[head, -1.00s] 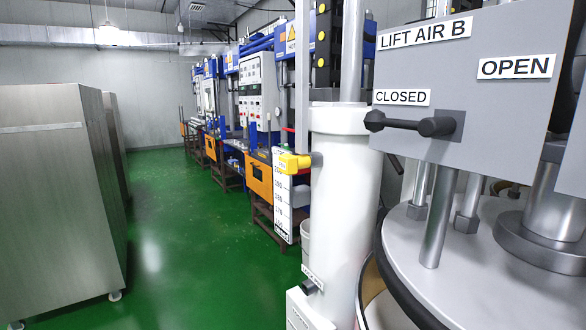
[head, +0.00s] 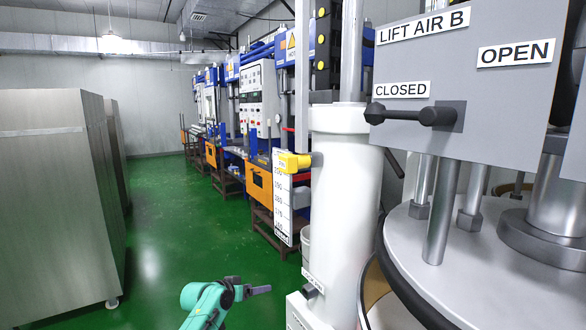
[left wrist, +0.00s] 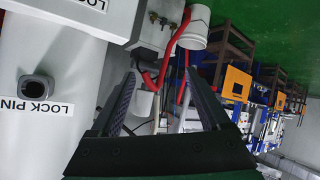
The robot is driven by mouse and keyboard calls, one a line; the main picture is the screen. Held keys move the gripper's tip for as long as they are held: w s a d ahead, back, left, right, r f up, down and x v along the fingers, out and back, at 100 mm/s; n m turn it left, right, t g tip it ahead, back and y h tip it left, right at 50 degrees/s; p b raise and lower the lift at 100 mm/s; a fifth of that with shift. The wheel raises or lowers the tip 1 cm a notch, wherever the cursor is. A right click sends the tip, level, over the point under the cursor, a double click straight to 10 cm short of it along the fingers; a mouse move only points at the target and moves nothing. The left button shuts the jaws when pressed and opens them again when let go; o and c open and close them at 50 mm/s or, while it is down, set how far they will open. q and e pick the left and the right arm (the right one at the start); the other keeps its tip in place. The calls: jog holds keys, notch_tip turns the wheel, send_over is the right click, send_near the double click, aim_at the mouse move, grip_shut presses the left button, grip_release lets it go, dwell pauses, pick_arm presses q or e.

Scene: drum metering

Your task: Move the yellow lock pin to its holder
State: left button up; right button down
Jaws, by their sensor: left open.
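A yellow block (head: 294,163) sits against the white column beside a numbered scale; I cannot tell whether it is the lock pin. No other yellow pin shows. A small dark fitting (head: 309,291) is low on the column, under a small label. In the left wrist view, a grey socket with a dark opening (left wrist: 35,88) stands beside a LOCK PIN label (left wrist: 36,106). My left gripper (head: 262,290) is at the bottom of the head view, left of the column and apart from it. Its fingers (left wrist: 160,78) are open and empty. My right gripper is not in view.
A grey panel (head: 480,90) with a black lever (head: 415,115) and a round metal lid (head: 450,245) fill the right. A metal cabinet (head: 55,190) stands left. Green floor (head: 190,220) is clear between. A white bucket (left wrist: 195,28) and red hoses (left wrist: 165,65) lie beyond the fingers.

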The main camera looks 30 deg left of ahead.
pick_arm(q)
notch_tip(320, 180, up, 15)
jog(key=w+d+m+t+h, duration=0.1)
jog(key=w+t+h, duration=0.1)
jog(key=s+d+r+m+t+h+b, duration=0.1)
jog(key=s+d+r+m+h, duration=0.1)
jog(key=r, duration=0.6)
jog(key=s+d+r+m+h+b, duration=0.1)
jog(key=s+d+r+m, duration=0.15)
jog(key=r, duration=0.65)
jog(key=m+h, duration=0.3)
send_near(295, 163)
jog(key=w, duration=0.2)
jog(key=shift+w+a+f, duration=0.15)
jog(key=shift+w+f, duration=0.05)
jog(key=shift+w, duration=0.15)
jog(key=shift+w+r+p, duration=0.1)
jog(key=shift+w+p, duration=0.3)
jog(key=shift+p, duration=0.05)
jog(key=p+x, duration=0.5)
jog(key=x, duration=0.2)
jog(key=shift+w+r, duration=0.1)
jog(key=shift+r, duration=0.05)
jog(key=shift+w+d, duration=0.3)
jog(key=shift+w+d+f, duration=0.1)
jog(key=shift+w+f, duration=0.1)
jog(key=shift+f, duration=0.1)
